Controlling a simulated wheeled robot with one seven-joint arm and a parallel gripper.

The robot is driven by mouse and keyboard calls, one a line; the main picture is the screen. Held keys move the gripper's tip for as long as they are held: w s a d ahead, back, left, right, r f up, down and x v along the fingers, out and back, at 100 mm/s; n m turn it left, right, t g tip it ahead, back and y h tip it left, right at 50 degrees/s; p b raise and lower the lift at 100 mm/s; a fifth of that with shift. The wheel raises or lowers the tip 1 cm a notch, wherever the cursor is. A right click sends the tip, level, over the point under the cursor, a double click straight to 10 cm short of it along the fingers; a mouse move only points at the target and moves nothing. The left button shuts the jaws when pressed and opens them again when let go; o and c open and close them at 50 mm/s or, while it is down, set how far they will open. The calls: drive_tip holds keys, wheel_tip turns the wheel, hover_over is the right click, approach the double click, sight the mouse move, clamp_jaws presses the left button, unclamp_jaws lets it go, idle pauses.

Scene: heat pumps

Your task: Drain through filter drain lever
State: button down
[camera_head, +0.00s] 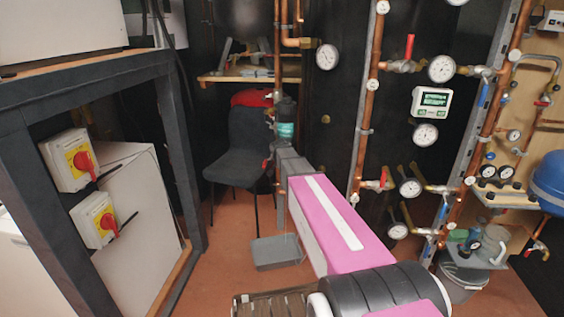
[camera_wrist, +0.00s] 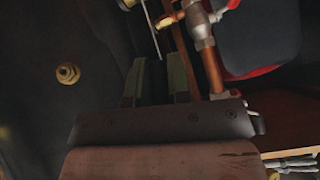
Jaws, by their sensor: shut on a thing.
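The filter (camera_head: 286,122), a teal-green bowl with a dark top, sits on the vertical pipe at the back, in front of the chair. A small red valve handle (camera_head: 267,163) shows just below it. My gripper (camera_wrist: 156,72) is at this pipework, beside and below the filter; in the head view its fingertips are hard to make out. In the wrist view its two green-padded fingers are closed about a thin lever (camera_wrist: 152,30), whose held part is dark and partly hidden. A brass and copper valve pipe (camera_wrist: 204,40) runs close to the right of the fingers.
A grey chair (camera_head: 236,145) stands behind, and a grey tray (camera_head: 277,252) is low near the floor. Copper pipes with gauges (camera_head: 410,187) line the right wall. A dark frame (camera_head: 175,130) with switch boxes is at left. Some floor between is clear.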

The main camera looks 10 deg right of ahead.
drive_tip(key=shift+s+d+f, duration=0.1)
drive_tip(key=shift+d+f, duration=0.05)
idle(0.3)
drive_tip(key=c, duration=1.4)
unclamp_jaws()
drive_tip(key=shift+o, duration=0.2)
drive_tip(key=v, duration=1)
drive_tip(key=shift+a+r, duration=0.3)
drive_tip(key=shift+a, duration=0.05)
drive_tip(key=shift+s, duration=0.15)
drive_tip(key=s+f+n+g+y, duration=0.1)
drive_tip(key=s+f+n+g, duration=0.1)
drive_tip(key=s+f, duration=0.4)
drive_tip(key=s+f+n+g+y, duration=0.1)
drive_tip(key=s+f, duration=0.5)
drive_tip(key=s, duration=0.7)
drive_tip(key=s+f+n+g, duration=0.3)
drive_tip(key=s+f+g, duration=0.2)
drive_tip(key=s, duration=0.5)
drive_tip(key=shift+a+f+n+y, duration=0.4)
drive_tip(key=shift+a+f, duration=0.1)
drive_tip(key=shift+f, duration=0.45)
